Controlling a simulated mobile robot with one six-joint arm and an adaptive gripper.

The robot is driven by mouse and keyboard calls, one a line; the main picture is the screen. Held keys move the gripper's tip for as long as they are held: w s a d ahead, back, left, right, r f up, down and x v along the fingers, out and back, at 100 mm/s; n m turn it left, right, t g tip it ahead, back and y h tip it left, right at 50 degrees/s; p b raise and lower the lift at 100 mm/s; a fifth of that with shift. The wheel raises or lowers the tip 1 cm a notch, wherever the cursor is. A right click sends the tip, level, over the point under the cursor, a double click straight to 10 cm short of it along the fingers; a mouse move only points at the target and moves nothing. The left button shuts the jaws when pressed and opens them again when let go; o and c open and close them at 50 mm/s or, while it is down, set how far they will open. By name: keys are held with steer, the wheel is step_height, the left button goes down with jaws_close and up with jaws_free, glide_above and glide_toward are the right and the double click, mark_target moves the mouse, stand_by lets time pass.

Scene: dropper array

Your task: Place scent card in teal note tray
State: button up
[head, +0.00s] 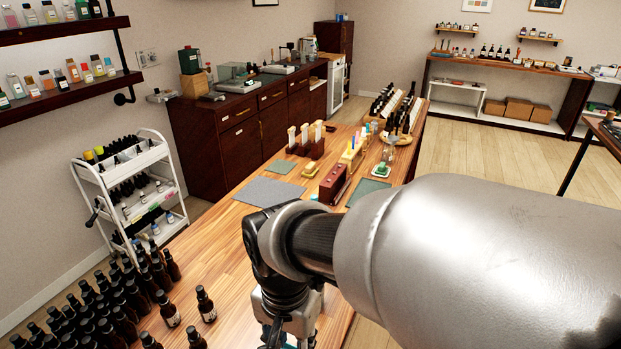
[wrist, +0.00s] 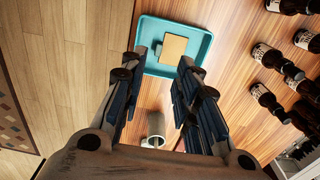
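The teal note tray (wrist: 204,48) lies on the wooden table in the wrist view, beyond my fingertips. A flat tan rectangular piece (wrist: 173,47) lies in it, with a small grey shape at its left edge. I cannot tell whether the tan piece is the scent card. My gripper (wrist: 163,57) is open, its two fingers spread apart, with nothing held between them. In the head view my gripper (head: 287,330) is low over the near table, largely hidden by my arm; a sliver of teal shows by it. White upright strips (head: 304,131) stand in a dark holder farther back.
A grey cylinder (wrist: 156,128) shows between my finger bases. Several dark bottles (wrist: 264,95) stand right of the tray; many crowd the near-left table corner (head: 105,310). A grey mat (head: 268,191) and a dark red box (head: 334,184) lie farther along. Table between is clear.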

steer(key=s+d+r+n+t, duration=0.2)
steer(key=s+d+r, duration=0.1)
steer(key=d, duration=0.6)
steer(key=s+d+r+n+t, duration=0.2)
steer(key=s+d+r, duration=0.2)
steer(key=d, duration=0.5)
steer(key=shift+s+d+r+t, duration=0.2)
steer(key=shift+d+r+t, duration=0.1)
steer(key=shift+d+r, duration=0.15)
